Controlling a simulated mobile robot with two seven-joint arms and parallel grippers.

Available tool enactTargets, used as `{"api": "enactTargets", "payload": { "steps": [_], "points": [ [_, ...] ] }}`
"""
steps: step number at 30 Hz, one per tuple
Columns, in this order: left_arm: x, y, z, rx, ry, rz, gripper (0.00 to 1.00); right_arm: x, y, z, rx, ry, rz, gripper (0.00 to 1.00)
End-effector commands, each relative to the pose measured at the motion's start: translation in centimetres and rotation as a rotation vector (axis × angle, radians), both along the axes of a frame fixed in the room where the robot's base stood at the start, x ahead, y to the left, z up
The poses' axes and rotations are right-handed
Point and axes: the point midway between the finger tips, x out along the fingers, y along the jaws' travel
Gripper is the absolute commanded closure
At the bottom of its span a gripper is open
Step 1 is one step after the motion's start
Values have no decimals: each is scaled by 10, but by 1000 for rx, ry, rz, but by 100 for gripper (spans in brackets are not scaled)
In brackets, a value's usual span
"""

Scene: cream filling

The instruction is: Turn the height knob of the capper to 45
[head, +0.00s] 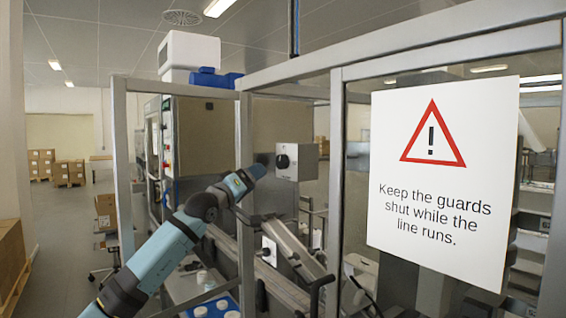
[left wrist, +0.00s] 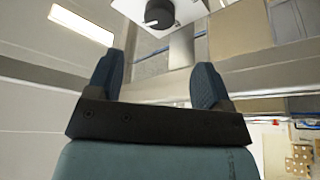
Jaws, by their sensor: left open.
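The capper's height knob (head: 283,161) is a black round knob on the face of a grey box (head: 305,161) behind the guard frame. It also shows in the left wrist view (left wrist: 158,13), on a white plate at the top edge and partly cut off. I cannot read any scale or setting. My left gripper (head: 258,170) reaches up from the lower left and stops just short of the knob, at left. In the left wrist view its two dark blue fingers (left wrist: 158,62) stand apart with nothing between them, and the knob lies beyond them. My right gripper is not in view.
Metal guard posts (head: 245,200) and a clear panel with a warning sign (head: 444,175) stand around the machine. A sloping conveyor rail (head: 290,245) runs below the knob. A blue tray with white round pieces (head: 213,306) is at the bottom. Open floor lies at left.

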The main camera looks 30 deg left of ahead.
Motion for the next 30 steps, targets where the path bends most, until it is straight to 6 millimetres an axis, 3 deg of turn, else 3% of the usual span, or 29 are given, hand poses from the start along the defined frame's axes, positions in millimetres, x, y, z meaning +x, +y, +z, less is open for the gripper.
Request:
{"api": "enactTargets", "payload": {
  "steps": [9, 15, 28, 30],
  "points": [
    [65, -10, 25, -6, 1, -2, 26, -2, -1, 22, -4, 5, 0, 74],
    [92, -14, 32, -3, 1, -2, 26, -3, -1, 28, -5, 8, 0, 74],
    [101, -16, 32, -1, 0, -2, 26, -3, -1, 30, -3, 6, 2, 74],
    [101, -16, 32, -1, 0, -2, 40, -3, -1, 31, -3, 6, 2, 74]
  ]
}}
